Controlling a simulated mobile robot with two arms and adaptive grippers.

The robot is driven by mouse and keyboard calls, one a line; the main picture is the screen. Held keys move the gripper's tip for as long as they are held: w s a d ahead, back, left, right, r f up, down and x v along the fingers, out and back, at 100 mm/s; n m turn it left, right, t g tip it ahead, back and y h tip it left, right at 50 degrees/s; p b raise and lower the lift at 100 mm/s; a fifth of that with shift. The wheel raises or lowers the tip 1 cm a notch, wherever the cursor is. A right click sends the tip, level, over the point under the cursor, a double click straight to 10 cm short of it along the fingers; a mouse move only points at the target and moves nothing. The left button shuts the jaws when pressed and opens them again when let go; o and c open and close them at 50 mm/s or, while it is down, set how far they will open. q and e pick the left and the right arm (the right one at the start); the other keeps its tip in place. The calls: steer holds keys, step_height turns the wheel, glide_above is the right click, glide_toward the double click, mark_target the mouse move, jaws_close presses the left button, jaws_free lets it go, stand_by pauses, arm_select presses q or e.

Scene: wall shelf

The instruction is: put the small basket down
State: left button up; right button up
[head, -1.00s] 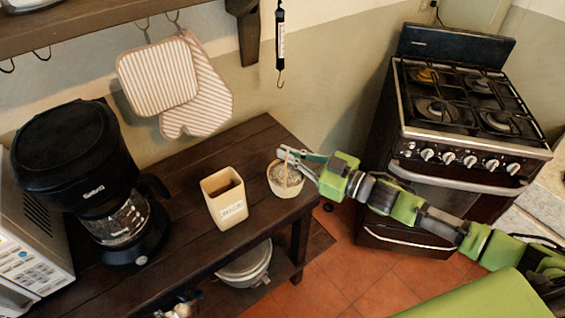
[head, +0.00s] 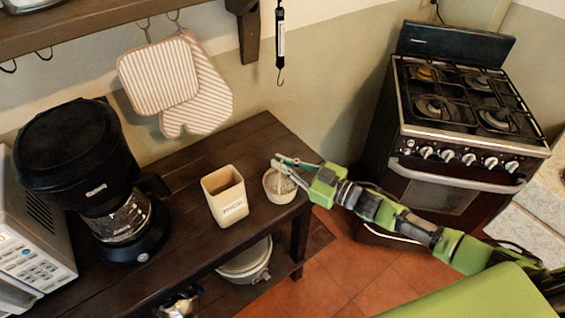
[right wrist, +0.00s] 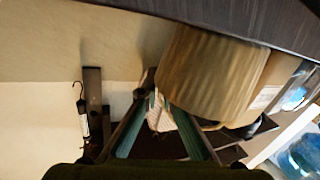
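The small basket (head: 279,189) is pale and round with a raised handle. It is upright at the right end of the dark wooden table (head: 262,139). My right gripper (head: 285,163) reaches in from the right and is shut on the basket's handle. In the right wrist view, the ribbed basket (right wrist: 208,75) is just beyond my fingers (right wrist: 152,100), close to the dark tabletop (right wrist: 265,18). I cannot tell whether its base touches the table. My left gripper is not in view.
A square cream canister (head: 226,197) stands just left of the basket. A coffee maker (head: 85,165) and a microwave (head: 35,235) are farther left. Striped oven mitts (head: 175,85) hang on the wall. A stove (head: 455,130) stands at right. The table behind the canister is clear.

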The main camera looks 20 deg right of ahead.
steer(key=shift+o, duration=0.8)
steer(key=shift+r, duration=0.15)
steer(key=shift+s+d, duration=0.2)
steer(key=b+v, duration=0.1)
steer(key=v, duration=1)
steer(key=shift+s+b, duration=0.2)
steer(key=shift+b, duration=0.15)
steer(key=shift+d, duration=0.2)
